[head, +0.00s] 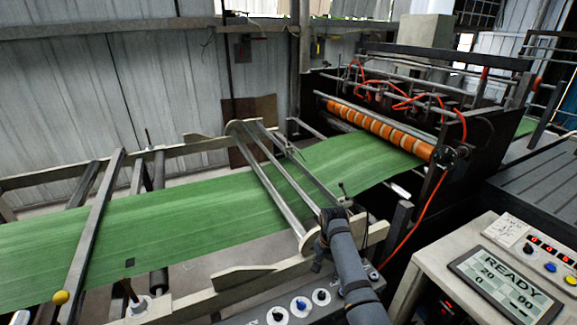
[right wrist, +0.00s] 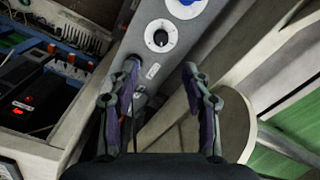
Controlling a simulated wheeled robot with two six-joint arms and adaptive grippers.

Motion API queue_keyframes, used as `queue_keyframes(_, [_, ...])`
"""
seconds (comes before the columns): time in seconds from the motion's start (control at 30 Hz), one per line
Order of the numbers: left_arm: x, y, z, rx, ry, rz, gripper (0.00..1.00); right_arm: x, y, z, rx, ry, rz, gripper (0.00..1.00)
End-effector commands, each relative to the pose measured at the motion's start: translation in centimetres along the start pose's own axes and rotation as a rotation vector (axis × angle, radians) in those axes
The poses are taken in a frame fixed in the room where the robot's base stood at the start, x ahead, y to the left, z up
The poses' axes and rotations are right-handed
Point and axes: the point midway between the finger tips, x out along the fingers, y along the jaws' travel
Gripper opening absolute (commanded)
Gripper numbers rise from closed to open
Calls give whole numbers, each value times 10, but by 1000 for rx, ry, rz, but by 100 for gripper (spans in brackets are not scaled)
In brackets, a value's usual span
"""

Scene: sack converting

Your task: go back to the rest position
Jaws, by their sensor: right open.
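My right arm (head: 352,275) comes in from the bottom of the head view and reaches up to the machine frame's side rail. In the right wrist view my right gripper (right wrist: 160,70) is open, with its two fingers apart and nothing held between them. A grey control panel with a white-ringed dark knob (right wrist: 160,36) lies beyond the fingertips; I cannot tell whether they touch it. My left gripper is in neither view.
Green sack web (head: 185,225) runs under metal bars toward the orange-banded roller (head: 375,128). A knob panel (head: 300,306) is in front. A console with a READY screen (head: 505,288) stands at right. An open cabinet (right wrist: 45,85) shows in the right wrist view.

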Motion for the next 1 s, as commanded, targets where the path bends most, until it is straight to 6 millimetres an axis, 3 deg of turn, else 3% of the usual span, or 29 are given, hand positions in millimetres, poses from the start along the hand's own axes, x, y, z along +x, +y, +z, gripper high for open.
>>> queue_keyframes(0.13, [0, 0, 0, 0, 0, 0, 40, 33, 48, 17, -82, 39, -15, 49])
queue_keyframes(0.2, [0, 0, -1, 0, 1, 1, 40, 46, 84, 33, -161, 80, -22, 49])
queue_keyframes(0.3, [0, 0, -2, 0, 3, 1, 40, 49, 127, 58, -283, 141, -28, 49])
queue_keyframes(0.4, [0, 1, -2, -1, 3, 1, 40, 43, 157, 80, -384, 187, -26, 49])
queue_keyframes(0.7, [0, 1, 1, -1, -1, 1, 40, 11, 209, 132, -614, 276, -20, 49])
queue_keyframes(0.97, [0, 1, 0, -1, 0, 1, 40, -21, 232, 166, -762, 326, -19, 49])
queue_keyframes(1.0, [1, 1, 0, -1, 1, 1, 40, -14, 232, 166, -770, 325, -18, 49])
